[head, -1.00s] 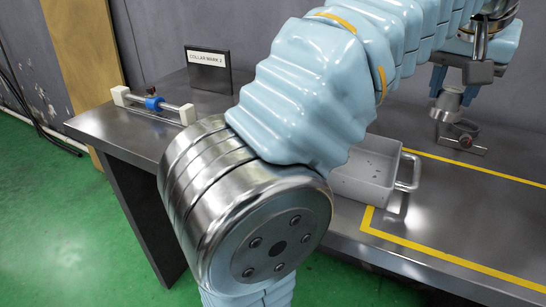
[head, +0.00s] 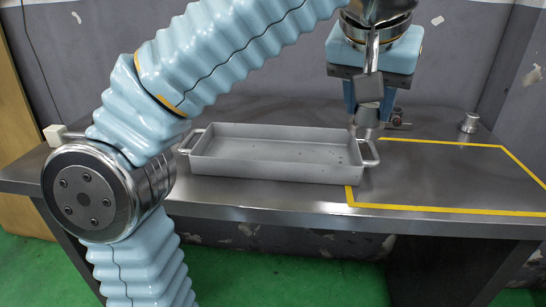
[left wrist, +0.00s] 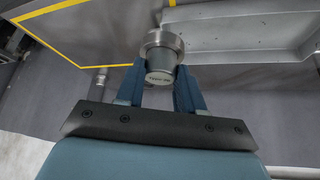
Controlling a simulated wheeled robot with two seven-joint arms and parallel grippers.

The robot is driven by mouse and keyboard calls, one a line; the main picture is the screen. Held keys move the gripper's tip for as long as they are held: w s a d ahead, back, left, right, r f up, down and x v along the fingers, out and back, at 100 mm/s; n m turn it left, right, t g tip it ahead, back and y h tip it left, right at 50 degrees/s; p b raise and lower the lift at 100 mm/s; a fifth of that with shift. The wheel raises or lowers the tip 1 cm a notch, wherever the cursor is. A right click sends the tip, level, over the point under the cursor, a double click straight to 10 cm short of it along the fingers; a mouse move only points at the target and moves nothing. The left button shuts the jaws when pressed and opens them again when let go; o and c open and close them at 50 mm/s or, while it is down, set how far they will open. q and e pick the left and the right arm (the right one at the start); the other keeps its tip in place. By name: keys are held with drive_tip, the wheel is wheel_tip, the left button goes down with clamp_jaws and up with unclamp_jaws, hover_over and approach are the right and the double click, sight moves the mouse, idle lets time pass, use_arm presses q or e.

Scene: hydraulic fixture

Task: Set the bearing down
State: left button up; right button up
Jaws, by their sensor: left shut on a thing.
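The bearing, a grey metal cylinder with a wider bright collar, shows in the left wrist view (left wrist: 163,62) between the blue fingers of my left gripper (left wrist: 160,88). Dark, unreadable lettering is on its end. In the head view my left gripper (head: 367,112) points down at the right end of the grey tray, and the bearing (head: 367,116) shows as a small grey cylinder at its fingertips. The gripper is shut on the bearing. I cannot tell the exact gap between bearing and table. My right gripper is not in view.
The open grey tray (head: 275,172) with two end handles stands mid-table. A yellow outlined area (head: 450,180) lies right of it, its inside mostly clear. A small metal cylinder (head: 469,123) stands at the back right. A small fitting (head: 397,119) is behind the gripper.

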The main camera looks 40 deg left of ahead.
use_arm(q)
drive_tip(key=shift+w+a+f, duration=0.1)
drive_tip(key=shift+a, duration=0.25)
drive_tip(key=w+a+f, duration=0.2)
drive_tip(key=a+f, duration=0.1)
drive_tip(key=w+a+f, duration=0.2)
drive_tip(key=a, duration=0.2)
drive_tip(key=w+a+f+b, duration=0.1)
drive_tip(key=w+a+f, duration=0.1)
drive_tip(key=a+f, duration=0.1)
drive_tip(key=shift+a+f, duration=0.55)
drive_tip(key=shift+f, duration=0.1)
drive_tip(key=f, duration=0.1)
drive_tip(key=f+b, duration=0.1)
drive_tip(key=shift+w+a+f, duration=0.15)
drive_tip(key=shift+a+f, duration=0.1)
drive_tip(key=shift+f, duration=0.45)
drive_tip(key=shift+d+f, duration=0.1)
drive_tip(key=o, duration=1.1)
drive_tip(key=shift+b, duration=0.3)
